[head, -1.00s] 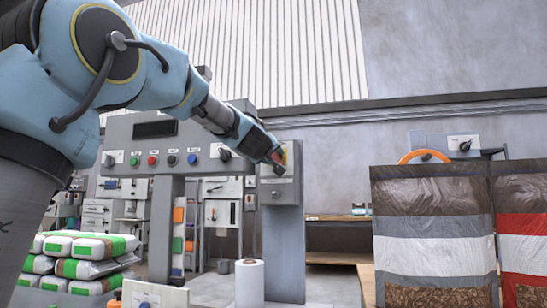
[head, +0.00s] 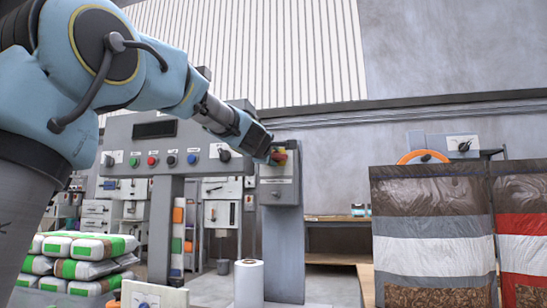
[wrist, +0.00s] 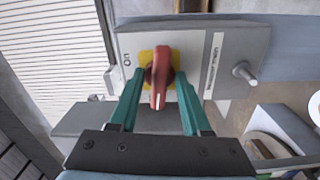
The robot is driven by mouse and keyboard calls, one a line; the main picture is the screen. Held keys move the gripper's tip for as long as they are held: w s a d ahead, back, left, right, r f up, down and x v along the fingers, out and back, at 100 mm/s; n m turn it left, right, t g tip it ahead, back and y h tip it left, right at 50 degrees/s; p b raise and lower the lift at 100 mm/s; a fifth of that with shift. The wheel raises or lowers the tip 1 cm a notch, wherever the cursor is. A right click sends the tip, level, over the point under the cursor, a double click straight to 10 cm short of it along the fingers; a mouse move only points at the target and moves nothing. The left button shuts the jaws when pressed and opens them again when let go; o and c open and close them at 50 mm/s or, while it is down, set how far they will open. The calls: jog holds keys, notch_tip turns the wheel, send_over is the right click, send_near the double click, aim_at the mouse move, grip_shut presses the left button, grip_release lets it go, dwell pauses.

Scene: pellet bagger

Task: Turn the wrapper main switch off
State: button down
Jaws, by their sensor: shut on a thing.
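The wrapper main switch is a red rotary handle (wrist: 159,78) on a yellow plate (wrist: 146,57) on the face of a grey box. In the wrist view the handle's white-marked end points down, toward my gripper. The word "On" is printed on the box to the left of the handle. My gripper (wrist: 160,88) has its green fingers on either side of the handle and is shut on it. In the head view my gripper (head: 273,158) is at the top of the grey post, partly covering the switch (head: 281,149).
A dark knob (head: 276,194) sits lower on the same box. A wide control panel (head: 180,145) with several buttons stands just left. A white roll (head: 249,280) is below the post. Tall filled bags (head: 432,235) stand to the right.

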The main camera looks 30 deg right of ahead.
jog(key=shift+n, duration=0.7)
jog(key=c, duration=0.7)
grip_release()
jog(key=b+v, duration=0.2)
jog(key=v, duration=0.9)
jog(key=shift+w, duration=0.1)
